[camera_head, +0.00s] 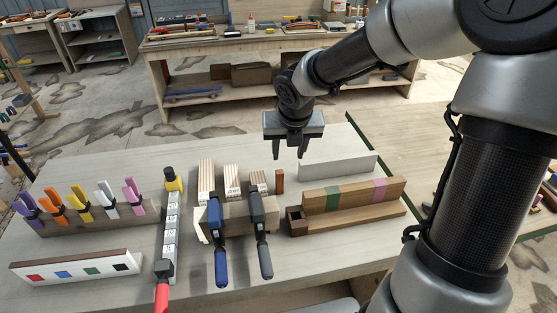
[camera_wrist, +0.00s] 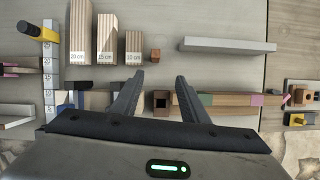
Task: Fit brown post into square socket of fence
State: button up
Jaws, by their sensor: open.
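The small brown post (camera_head: 280,181) stands upright on the table, right of the plywood blocks; it also shows in the wrist view (camera_wrist: 155,55). The wooden fence (camera_head: 365,211) lies to the right, with a green and a pink band on its tall back board; the wrist view shows it too (camera_wrist: 240,99). At its left end is the dark square socket (camera_head: 296,214), which looks empty in the wrist view (camera_wrist: 161,100). My gripper (camera_head: 289,155) is open and empty above the table, pointing down. In the wrist view its fingertips (camera_wrist: 159,76) are on either side, between post and socket.
Several plywood blocks (camera_head: 231,182) stand left of the post. Blue and grey clamps (camera_head: 264,240) grip a board in front of them. A long white bar (camera_head: 338,166) lies behind the fence. A clip rack (camera_head: 95,218) and color-marked block (camera_head: 75,268) stand left.

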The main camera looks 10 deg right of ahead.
aim_at(280, 172)
jog(key=shift+n, duration=0.6)
jog(key=b+x, duration=0.1)
jog(key=x, duration=0.3)
jog(key=b+x, duration=0.1)
jog(key=x, duration=0.2)
jog(key=a+b+x, duration=0.1)
jog(key=b+x, duration=0.1)
jog(key=x, duration=0.2)
jog(key=shift+w+f, duration=0.25)
jog(key=shift+w, duration=0.2)
jog(key=shift+w+b+x, duration=0.15)
jog(key=shift+b+x, duration=0.15)
jog(key=shift+x, duration=1.1)
jog(key=shift+w+b+x, duration=0.15)
jog(key=shift+b+x, duration=0.1)
jog(key=shift+x, duration=1.15)
jog(key=shift+a+r, duration=0.1)
jog(key=shift+r, duration=0.05)
grip_shut()
